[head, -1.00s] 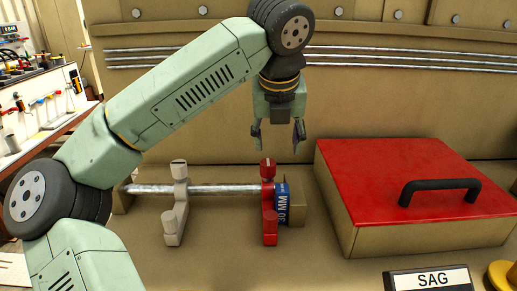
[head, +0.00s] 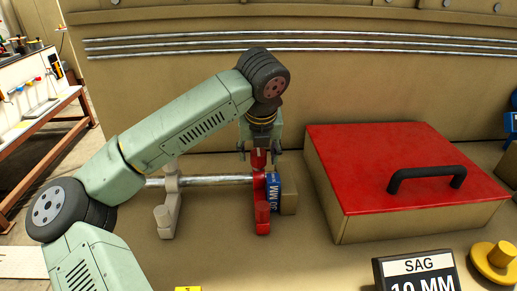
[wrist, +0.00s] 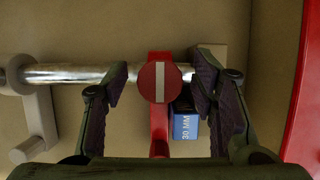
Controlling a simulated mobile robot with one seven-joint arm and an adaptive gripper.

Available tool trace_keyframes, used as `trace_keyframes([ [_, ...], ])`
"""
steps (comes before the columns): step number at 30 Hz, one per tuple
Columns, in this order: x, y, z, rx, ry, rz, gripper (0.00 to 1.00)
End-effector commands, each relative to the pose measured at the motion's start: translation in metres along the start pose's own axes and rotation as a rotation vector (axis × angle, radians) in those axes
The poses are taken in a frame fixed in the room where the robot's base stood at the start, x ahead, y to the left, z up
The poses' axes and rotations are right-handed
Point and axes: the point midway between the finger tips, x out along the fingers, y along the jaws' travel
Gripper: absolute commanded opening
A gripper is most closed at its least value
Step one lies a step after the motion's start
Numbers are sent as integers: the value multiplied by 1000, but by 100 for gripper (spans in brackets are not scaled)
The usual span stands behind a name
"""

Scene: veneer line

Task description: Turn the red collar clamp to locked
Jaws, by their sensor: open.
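The red collar clamp (head: 261,200) sits on a metal rod (head: 215,181), near the rod's right end. In the wrist view its round red knob (wrist: 160,82) has a white bar that runs along the picture's vertical, across the rod. My gripper (head: 260,155) is open and pointing down over the clamp's top. In the wrist view the two fingers stand on either side of the knob, with a gap on both sides. A blue tag reading 30 MM (head: 274,192) is beside the clamp on the right.
A pale clamp (head: 168,205) is on the rod to the left. A red-lidded box (head: 400,165) with a black handle stands right. A SAG 10 MM sign (head: 415,272) and a yellow knob (head: 495,260) are at front right.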

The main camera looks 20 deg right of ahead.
Motion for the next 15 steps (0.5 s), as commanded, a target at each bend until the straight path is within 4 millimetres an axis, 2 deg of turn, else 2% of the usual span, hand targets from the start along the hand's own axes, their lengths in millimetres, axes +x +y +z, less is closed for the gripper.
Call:
trace_keyframes([
  [8, 2, 0, 0, 1, 0, 0, 52],
  [15, 2, 0, 0, 1, 0, 0, 37],
])
